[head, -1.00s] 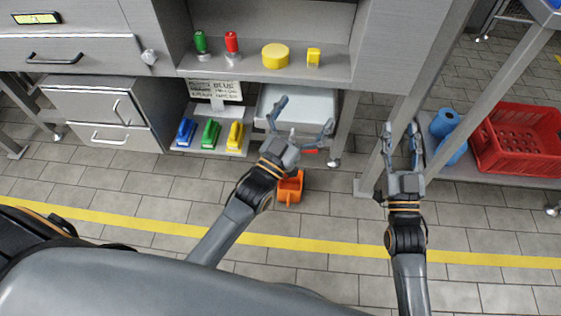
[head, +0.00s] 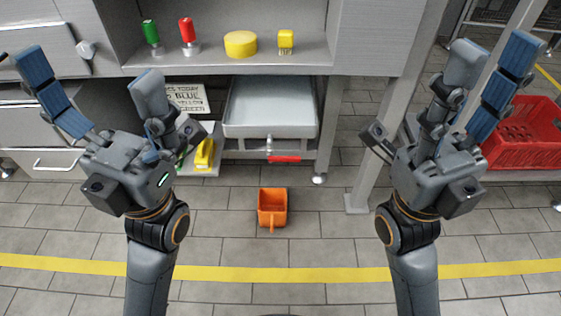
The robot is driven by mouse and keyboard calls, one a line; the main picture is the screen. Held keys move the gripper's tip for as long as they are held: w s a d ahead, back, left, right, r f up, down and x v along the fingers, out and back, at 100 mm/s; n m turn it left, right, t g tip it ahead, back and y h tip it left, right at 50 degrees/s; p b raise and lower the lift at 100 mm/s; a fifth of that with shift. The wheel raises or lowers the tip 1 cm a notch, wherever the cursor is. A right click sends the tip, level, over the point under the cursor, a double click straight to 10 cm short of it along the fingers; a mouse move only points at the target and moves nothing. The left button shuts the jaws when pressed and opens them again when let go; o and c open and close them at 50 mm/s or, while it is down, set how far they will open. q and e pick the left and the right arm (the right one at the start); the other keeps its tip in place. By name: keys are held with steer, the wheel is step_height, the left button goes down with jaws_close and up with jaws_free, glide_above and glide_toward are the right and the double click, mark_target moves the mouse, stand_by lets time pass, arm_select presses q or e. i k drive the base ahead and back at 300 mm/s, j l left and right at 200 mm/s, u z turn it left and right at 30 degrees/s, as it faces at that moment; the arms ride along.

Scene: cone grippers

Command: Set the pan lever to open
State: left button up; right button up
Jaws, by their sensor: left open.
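The grey pan (head: 270,105) sits low under the shelf, in the middle of the head view. A small metal valve (head: 269,148) is at its front. The red lever (head: 285,158) points sideways to the right from the valve. My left gripper (head: 88,82) is open and empty, raised to the left of the pan, with its fingers spread wide. My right gripper (head: 493,58) is raised to the right of the pan, its fingers apart and empty. Neither gripper touches the lever.
An orange scoop-like container (head: 272,208) stands on the floor below the valve. A yellow brush-like item (head: 204,155) and a written sign (head: 187,97) are left of the pan. A table leg (head: 370,165) and a red crate (head: 520,135) are on the right.

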mark_target(271, 158)
steer(key=i+l, duration=0.1)
steer(key=l, duration=0.2)
steer(key=i+l, duration=0.15)
steer(key=l, duration=0.15)
steer(key=i+l, duration=0.1)
steer(key=l, duration=0.2)
steer(key=l+u, duration=0.2)
steer(key=u, duration=0.25)
steer(key=i+l+u, duration=0.1)
steer(key=l+u, duration=0.2)
steer(key=u, duration=0.15)
steer(key=l+u, duration=0.2)
steer(key=u, duration=0.65)
